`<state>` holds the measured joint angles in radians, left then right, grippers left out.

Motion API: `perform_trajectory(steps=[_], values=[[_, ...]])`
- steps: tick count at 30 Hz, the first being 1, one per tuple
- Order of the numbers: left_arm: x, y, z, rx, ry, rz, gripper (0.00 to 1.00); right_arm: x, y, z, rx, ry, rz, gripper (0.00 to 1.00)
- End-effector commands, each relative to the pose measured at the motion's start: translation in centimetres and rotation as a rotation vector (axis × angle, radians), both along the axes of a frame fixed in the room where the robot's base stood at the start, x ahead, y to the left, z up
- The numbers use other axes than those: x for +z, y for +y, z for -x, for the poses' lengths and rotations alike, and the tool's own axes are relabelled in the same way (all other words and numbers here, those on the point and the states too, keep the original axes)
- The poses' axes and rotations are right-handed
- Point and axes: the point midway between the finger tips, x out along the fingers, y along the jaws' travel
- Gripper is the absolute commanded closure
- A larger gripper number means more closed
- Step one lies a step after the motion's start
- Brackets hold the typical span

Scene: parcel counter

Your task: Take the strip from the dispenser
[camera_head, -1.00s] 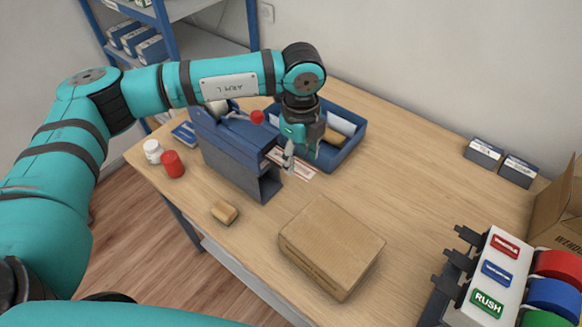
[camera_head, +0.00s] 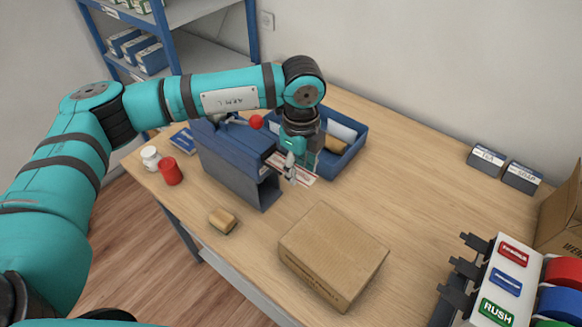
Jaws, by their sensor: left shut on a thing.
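The dispenser (camera_head: 232,165) is a dark blue box with a red-knobbed lever, standing at the left part of the counter. A white strip with red print (camera_head: 306,177) sticks out at its right end. My left gripper (camera_head: 290,178) is at that end, shut on the strip. The arm comes over the dispenser from above. Whether the strip is still joined to the dispenser is hidden by the gripper. My right gripper is not in view.
A blue tray (camera_head: 358,146) with items stands just behind the gripper. A cardboard parcel (camera_head: 332,250), a sponge-like block (camera_head: 223,220), a red jar (camera_head: 172,171) and a white bottle (camera_head: 150,157) stand nearby. Label rolls (camera_head: 560,300) are at right. The counter's right middle is clear.

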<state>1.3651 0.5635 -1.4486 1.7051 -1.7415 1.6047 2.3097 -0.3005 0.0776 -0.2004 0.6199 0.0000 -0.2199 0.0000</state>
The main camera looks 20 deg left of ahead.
Motion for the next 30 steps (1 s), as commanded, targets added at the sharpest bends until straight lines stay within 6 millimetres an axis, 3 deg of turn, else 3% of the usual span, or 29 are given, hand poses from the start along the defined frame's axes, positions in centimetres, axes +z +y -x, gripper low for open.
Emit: perform_trajectory(steps=[30], values=[[3.4, -1.1, 0.4, 0.0, 0.0, 0.0, 0.74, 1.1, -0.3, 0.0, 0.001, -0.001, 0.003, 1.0]])
